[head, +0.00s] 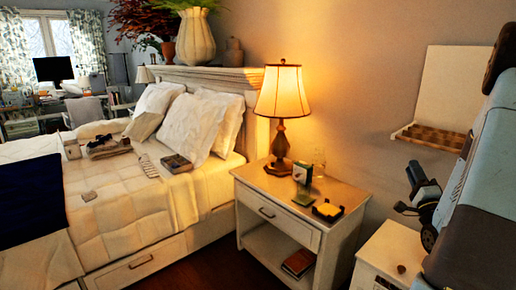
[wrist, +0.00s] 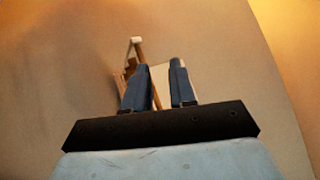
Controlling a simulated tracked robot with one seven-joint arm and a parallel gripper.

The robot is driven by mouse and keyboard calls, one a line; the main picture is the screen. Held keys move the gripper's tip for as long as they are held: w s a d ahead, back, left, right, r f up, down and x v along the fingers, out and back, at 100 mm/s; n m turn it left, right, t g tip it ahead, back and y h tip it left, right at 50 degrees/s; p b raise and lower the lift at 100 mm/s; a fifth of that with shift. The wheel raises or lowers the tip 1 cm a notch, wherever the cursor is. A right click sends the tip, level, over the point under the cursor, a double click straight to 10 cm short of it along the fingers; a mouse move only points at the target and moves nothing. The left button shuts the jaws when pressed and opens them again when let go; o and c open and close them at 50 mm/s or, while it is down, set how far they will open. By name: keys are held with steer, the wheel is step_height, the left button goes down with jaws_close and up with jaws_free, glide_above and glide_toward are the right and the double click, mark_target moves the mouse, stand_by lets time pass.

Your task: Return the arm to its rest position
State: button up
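My gripper (wrist: 159,66) shows in the wrist view, its two dark blue fingers apart with nothing held between them. It points toward a plain beige wall, with a small wooden-and-white structure visible beyond the fingers. In the head view my arm fills the right edge, its pale blue-grey link standing large and close.
A white nightstand (head: 258,228) holds a lit lamp (head: 282,95) and small items. Left of it is a bed (head: 140,205) with pillows and laundry. A white cabinet (head: 392,252) and a wall shelf (head: 432,138) are near my arm. A dark object (head: 424,195) is above the cabinet.

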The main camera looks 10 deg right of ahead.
steer(key=w+a+r+n+g+y, duration=0.2)
steer(key=a+r+n+y, duration=0.25)
steer(key=a+y, duration=0.5)
steer(key=s+a+r+n+g+y, duration=0.1)
steer(key=s+a+n+g+y, duration=0.25)
steer(key=a+g, duration=0.6)
steer(key=s+a+r+n+g+y, duration=0.1)
steer(key=s+a+n+g+y, duration=0.3)
steer(key=a, duration=1)
steer(key=s+a+f+n+g+h, duration=0.2)
steer(key=s+a+g+h, duration=0.1)
steer(key=s, duration=0.3)
steer(key=s+a+f+n+g+h, duration=0.1)
steer(key=s+a+n+g+h, duration=0.15)
steer(key=s+g, duration=0.2)
steer(key=s+d+r+t+h, duration=0.4)
steer(key=d+h, duration=0.3)
steer(key=h, duration=0.2)
steer(key=shift+s+d+r+t, duration=0.4)
steer(key=shift+s+r, duration=0.05)
steer(key=shift+s, duration=0.35)
steer(key=shift+d, duration=0.1)
